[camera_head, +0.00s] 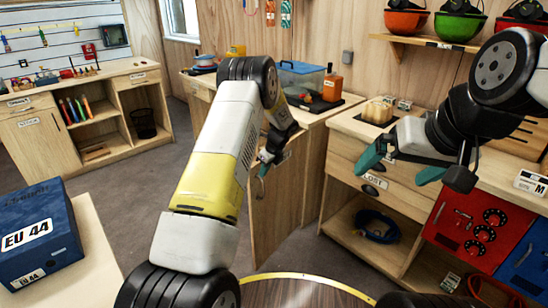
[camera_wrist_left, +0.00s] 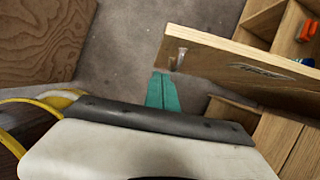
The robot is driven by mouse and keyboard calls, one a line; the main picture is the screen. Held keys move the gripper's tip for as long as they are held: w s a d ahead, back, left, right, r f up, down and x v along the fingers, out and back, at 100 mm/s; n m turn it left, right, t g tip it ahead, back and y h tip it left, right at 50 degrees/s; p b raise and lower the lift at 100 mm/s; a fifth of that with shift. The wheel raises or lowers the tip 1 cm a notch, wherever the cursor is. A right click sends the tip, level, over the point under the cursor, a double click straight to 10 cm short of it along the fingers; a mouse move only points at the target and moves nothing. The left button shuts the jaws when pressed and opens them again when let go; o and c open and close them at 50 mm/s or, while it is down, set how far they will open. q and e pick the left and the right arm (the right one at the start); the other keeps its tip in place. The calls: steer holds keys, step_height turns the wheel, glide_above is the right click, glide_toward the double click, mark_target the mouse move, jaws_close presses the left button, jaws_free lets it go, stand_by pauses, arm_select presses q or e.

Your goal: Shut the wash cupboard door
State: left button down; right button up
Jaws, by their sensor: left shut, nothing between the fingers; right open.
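The wash cupboard door (camera_head: 286,200) is a light wood panel standing open in the head view, below the counter with the blue-lidded box. My left gripper (camera_head: 266,163) is at the door's upper part, partly hidden by my own arm. In the left wrist view, the door (camera_wrist_left: 235,70) shows its top edge and a small handle (camera_wrist_left: 180,58). The shut, empty teal fingers (camera_wrist_left: 162,93) are just beside the door's free end; whether they touch it, I cannot tell. My right gripper (camera_head: 402,165) is open and empty, in front of the right counter.
The blue-lidded box (camera_head: 300,79) and an orange bottle (camera_head: 332,87) stand on the wash counter. A drawer labelled LOST (camera_head: 374,182) and an open shelf with a blue coil (camera_head: 377,226) are to the right. A blue EU 44 box (camera_head: 38,232) is at the left. Grey floor is clear.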

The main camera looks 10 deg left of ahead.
mark_target(254, 173)
arm_select(q)
steer(key=shift+w+a+f, duration=0.4)
steer(key=shift+a+f, duration=0.1)
steer(key=shift+a, duration=0.3)
steer(key=shift+w+a+f, duration=0.4)
steer(key=shift+a+f, duration=0.15)
steer(key=shift+a, duration=0.2)
steer(key=shift+w+a+f, duration=0.4)
steer(key=shift+a+f, duration=0.1)
steer(key=shift+a, duration=0.3)
